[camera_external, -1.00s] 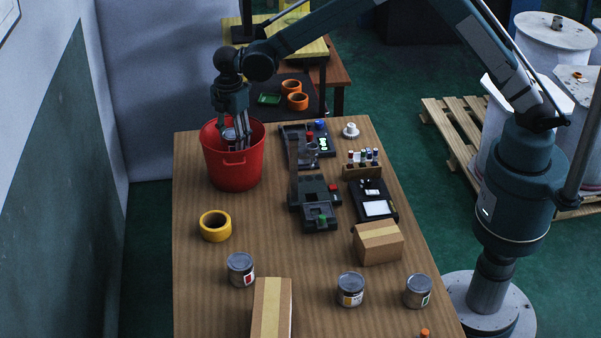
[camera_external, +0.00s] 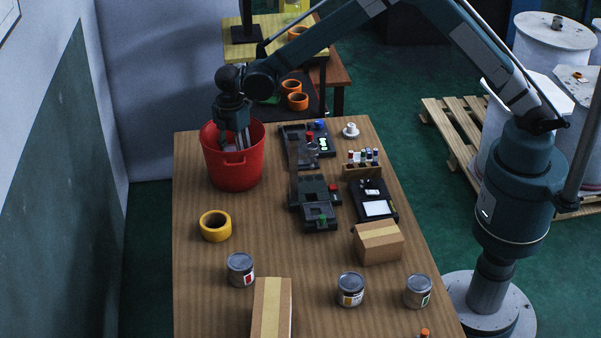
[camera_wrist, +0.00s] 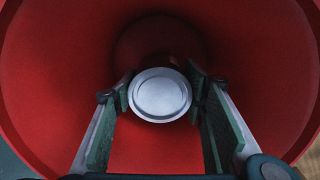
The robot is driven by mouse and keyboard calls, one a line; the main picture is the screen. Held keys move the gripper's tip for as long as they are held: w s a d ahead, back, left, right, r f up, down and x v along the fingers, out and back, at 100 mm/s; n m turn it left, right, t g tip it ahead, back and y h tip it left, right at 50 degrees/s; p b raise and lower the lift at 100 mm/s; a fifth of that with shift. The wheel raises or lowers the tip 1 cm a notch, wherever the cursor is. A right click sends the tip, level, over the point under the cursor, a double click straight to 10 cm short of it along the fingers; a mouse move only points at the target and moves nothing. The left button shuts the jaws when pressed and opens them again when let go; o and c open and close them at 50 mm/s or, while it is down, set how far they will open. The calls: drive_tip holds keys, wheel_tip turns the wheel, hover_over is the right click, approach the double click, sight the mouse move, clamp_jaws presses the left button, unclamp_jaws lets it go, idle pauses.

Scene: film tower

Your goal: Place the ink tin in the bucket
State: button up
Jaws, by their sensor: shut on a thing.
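The red bucket (camera_external: 234,171) stands upright at the back left of the wooden table. My gripper (camera_external: 234,142) reaches down into it from above, its fingers partly hidden by the rim. In the wrist view my gripper (camera_wrist: 160,100) is shut on a tin (camera_wrist: 160,94), whose round silver lid faces the camera between the two finger pads. The red bucket wall (camera_wrist: 50,70) surrounds the tin and fingers in that view. I cannot tell whether the tin touches the bucket's bottom. In the external view the tin is hidden inside the bucket.
Three other tins (camera_external: 240,269) (camera_external: 351,289) (camera_external: 418,291) stand on the front of the table (camera_external: 200,290). A yellow tape roll (camera_external: 215,226) lies in front of the bucket. Dark devices (camera_external: 316,203) stand to its right, with cardboard boxes (camera_external: 377,243) nearer the front.

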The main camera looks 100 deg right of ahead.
sight(234, 150)
drive_tip(key=shift+f, duration=1.55)
drive_tip(key=shift+f, duration=0.15)
drive_tip(key=o, duration=1)
drive_tip(key=shift+o, duration=0.2)
wheel_tip(234, 150, up, 12)
drive_tip(key=shift+r+p, duration=0.2)
drive_tip(key=shift+p, duration=0.3)
